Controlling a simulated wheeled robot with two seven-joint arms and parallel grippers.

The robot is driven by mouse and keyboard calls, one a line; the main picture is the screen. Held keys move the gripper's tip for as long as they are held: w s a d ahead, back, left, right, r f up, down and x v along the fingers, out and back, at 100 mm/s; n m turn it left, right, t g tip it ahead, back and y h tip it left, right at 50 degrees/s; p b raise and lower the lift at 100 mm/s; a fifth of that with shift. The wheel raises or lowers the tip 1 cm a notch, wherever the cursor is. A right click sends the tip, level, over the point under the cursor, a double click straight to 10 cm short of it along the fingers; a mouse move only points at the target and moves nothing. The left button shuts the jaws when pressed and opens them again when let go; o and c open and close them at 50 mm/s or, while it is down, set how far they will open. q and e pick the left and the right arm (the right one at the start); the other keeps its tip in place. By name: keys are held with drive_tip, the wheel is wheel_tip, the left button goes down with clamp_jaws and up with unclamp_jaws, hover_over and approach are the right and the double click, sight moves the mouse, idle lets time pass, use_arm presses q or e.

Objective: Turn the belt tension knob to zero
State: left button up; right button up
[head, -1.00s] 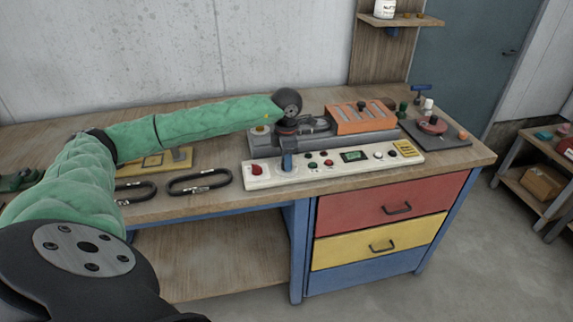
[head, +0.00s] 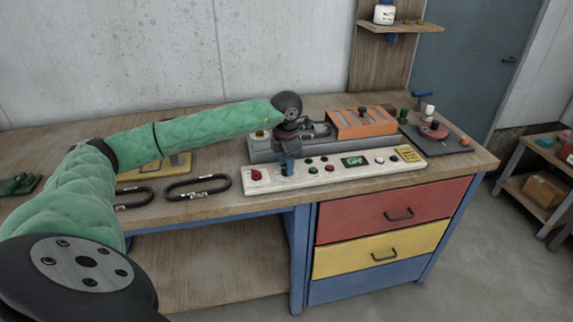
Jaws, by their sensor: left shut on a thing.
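The white control panel (head: 335,172) lies along the front of the workbench. It carries a red knob (head: 256,175) at its left end, several small buttons and a small green-lit display (head: 354,161). My left gripper (head: 288,170) points down onto the panel just right of the red knob. It is shut on a knob there, which the blue fingers mostly hide; its label and pointer cannot be read. My right gripper is not in view.
Behind the panel stands a grey machine with an orange slotted cover (head: 362,123). Black belt loops (head: 197,187) lie left of the panel. A dark tray (head: 440,140) with small items is at the right. Below are red, yellow and blue drawers (head: 380,250).

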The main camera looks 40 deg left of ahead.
use_arm(q)
drive_tip(key=shift+a+r, duration=0.1)
drive_tip(key=o, duration=1)
wheel_tip(320, 180, up, 7)
drive_tip(key=shift+f+b, duration=0.1)
drive_tip(key=shift+b, duration=0.8)
drive_tip(key=shift+r, duration=0.45)
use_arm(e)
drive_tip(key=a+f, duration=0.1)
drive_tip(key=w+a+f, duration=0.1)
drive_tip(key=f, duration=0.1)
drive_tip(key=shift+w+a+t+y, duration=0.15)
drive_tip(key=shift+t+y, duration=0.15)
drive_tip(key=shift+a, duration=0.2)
use_arm(q)
drive_tip(key=shift+f, duration=0.1)
